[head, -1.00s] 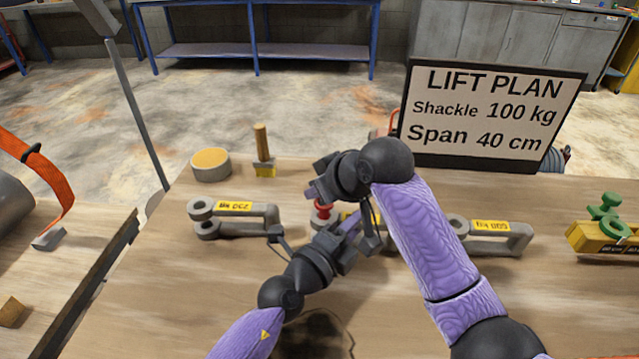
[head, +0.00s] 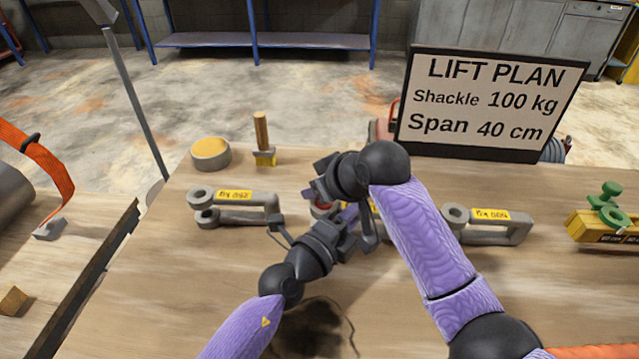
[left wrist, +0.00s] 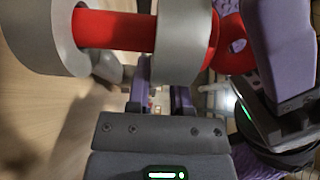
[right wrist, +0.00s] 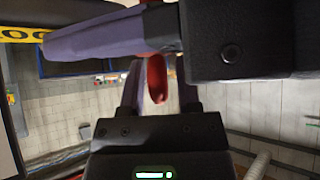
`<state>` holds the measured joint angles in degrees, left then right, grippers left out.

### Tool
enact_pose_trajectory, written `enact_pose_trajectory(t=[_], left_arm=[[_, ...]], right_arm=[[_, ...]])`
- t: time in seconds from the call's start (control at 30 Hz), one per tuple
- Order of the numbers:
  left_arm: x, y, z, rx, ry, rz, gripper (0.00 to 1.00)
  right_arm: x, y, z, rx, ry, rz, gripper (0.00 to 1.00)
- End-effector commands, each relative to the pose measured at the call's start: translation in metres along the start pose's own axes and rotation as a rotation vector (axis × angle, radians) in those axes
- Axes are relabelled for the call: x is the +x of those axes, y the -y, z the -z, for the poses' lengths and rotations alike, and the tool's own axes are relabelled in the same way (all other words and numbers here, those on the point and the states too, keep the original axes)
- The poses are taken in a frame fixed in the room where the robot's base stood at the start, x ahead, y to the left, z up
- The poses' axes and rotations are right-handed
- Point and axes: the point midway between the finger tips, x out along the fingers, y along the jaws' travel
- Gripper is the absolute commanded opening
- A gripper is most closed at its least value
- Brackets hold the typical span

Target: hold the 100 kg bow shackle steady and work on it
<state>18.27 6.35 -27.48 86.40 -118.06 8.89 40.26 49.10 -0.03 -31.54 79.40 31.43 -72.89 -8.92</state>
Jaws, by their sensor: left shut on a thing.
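The 100 kg bow shackle is mostly hidden behind my grippers in the head view; a bit of its yellow label (head: 373,206) shows. In the left wrist view its grey ears (left wrist: 182,40) stand close, with a red pin (left wrist: 115,30) running through both. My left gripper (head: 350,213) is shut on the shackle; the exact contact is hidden. My right gripper (head: 315,194) is at the pin's end, left of the left gripper. In the right wrist view the pin's red head (right wrist: 157,78) lies between its fingers, with a gap beside it, so the jaws look open.
A grey shackle (head: 235,205) lies to the left and another (head: 490,228) to the right. A round tin (head: 210,154) and a brush (head: 263,150) stand behind. A lift plan sign (head: 487,105) reads 100 kg, span 40 cm. A yellow block with green parts (head: 605,222) is far right.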

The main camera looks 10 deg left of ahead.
Motion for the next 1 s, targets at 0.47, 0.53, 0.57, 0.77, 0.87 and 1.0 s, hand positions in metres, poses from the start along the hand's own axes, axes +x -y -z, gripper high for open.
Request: enact_pose_trajectory(t=[0.47,0.53,0.57,0.77,0.87,1.0], left_arm=[[-0.001,-0.003,0.0,0.0,-0.001,-0.007,0.0],[-0.001,-0.003,0.0,-0.001,-0.001,-0.007,0.0],[-0.001,-0.003,0.0,-0.001,-0.001,-0.007,0.0],[-0.001,-0.003,0.0,0.0,-0.002,-0.007,0.0],[-0.001,-0.003,0.0,0.0,-0.002,-0.007,0.0],[-0.001,-0.003,0.0,0.0,-0.002,-0.007,0.0]], right_arm=[[-0.025,-0.001,0.0,-0.001,-0.003,-0.002,0.61],[-0.045,-0.001,0.0,-0.002,-0.004,-0.002,0.61],[-0.054,-0.001,0.0,-0.002,-0.004,-0.003,0.61],[-0.103,-0.001,0.0,-0.002,-0.002,-0.002,0.61],[-0.116,-0.001,0.0,-0.001,-0.002,-0.001,0.61],[-0.12,0.0,-0.001,0.0,0.001,0.0,0.61]])
